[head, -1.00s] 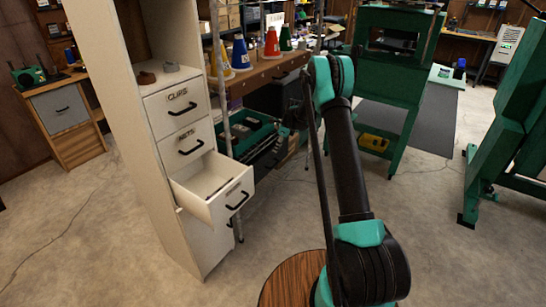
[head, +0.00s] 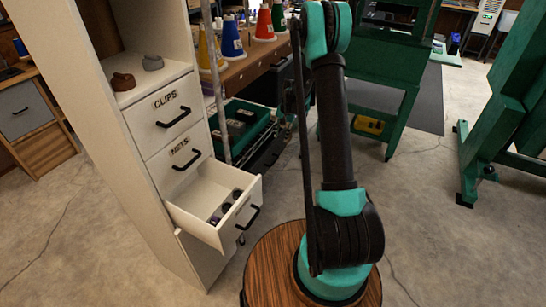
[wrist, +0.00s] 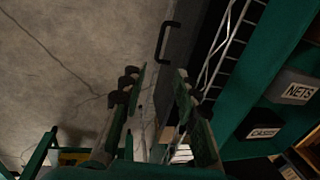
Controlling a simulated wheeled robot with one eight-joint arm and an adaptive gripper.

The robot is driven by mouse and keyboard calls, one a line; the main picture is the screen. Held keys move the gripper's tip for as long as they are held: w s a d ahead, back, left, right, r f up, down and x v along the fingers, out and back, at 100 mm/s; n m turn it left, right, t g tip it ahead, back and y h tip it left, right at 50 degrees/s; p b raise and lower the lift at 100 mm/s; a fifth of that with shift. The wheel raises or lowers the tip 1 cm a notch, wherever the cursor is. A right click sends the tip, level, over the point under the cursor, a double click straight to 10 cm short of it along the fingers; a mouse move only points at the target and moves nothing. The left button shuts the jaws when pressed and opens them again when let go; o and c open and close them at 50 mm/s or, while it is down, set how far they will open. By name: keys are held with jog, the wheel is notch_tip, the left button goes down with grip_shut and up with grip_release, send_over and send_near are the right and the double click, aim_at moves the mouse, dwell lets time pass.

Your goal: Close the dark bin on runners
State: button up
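In the wrist view, a dark bin (wrist: 186,48) shows a dark front with a black bar handle (wrist: 164,42), beyond my fingertips. In the head view, a dark box (head: 268,94) under the wooden bench appears to be this bin, partly hidden by my arm; how far out it stands is hard to tell. My gripper (wrist: 157,84) is open and empty, its two fingers apart. It is apart from the handle. In the head view the fingers are mostly hidden behind my arm.
A white cabinet has an open lower drawer (head: 216,235) jutting out left of my arm. A green tray (head: 262,124) with dark boxes lies below the bench; it shows in the wrist view (wrist: 238,92) beside a wire rack (wrist: 226,45). Cones stand on the bench (head: 246,66). A green machine stands right.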

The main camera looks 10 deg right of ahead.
aim_at(275, 161)
jog(key=f, duration=0.5)
jog(key=w+a+f, duration=0.1)
jog(key=f, duration=0.4)
jog(key=a+f, duration=0.1)
jog(key=f, duration=0.5)
jog(key=shift+w+a+f, duration=0.1)
jog(key=shift+w+a, duration=0.1)
jog(key=shift+w, duration=0.15)
grip_shut()
